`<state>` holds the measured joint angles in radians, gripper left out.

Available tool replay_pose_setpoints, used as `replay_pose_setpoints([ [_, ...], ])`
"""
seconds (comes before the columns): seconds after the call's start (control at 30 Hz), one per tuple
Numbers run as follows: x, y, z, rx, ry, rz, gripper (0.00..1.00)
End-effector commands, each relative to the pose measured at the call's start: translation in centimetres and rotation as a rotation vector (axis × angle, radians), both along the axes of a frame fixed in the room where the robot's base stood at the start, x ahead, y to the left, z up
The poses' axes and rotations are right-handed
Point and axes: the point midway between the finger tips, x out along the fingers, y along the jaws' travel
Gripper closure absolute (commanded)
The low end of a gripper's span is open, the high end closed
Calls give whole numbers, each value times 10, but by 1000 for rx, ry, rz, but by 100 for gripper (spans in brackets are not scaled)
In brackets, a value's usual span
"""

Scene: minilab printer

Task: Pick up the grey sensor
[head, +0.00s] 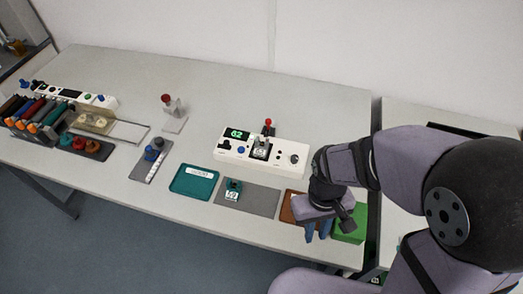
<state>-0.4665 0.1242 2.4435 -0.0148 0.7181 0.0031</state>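I cannot single out the grey sensor with certainty. A small dark grey piece with a white patterned label (261,149) sits in the middle of the white device with the green display (237,134). A teal piece with a similar label (232,190) stands on the grey mat (262,203). My gripper (317,231) points down over the front right of the table, beside the green tray. Its two blue fingers look apart, and I see nothing between them. It is to the right of both labelled pieces and clear of them.
A teal tray (181,192), a brown tray (287,214) and a green tray (346,233) lie along the front. A red-topped stand (170,106) is farther back. Racks with coloured items (38,115) fill the left end. The back middle is clear.

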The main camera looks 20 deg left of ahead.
Motion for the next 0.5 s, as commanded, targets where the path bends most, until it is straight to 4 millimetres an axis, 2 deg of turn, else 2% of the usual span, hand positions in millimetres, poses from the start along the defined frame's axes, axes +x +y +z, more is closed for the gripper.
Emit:
replay_pose_setpoints([
  [0.03,11,24,-14,-6,-9,94,81],
  [0.1,33,59,-21,-9,-47,211,81],
  [0.27,87,128,-18,-4,-177,278,81],
  [0.3,104,142,-13,4,-220,258,81],
  [0.37,132,158,1,18,-289,195,81],
  [0.4,152,169,13,32,-341,142,81],
  [0.5,190,189,48,81,-458,-9,81],
])
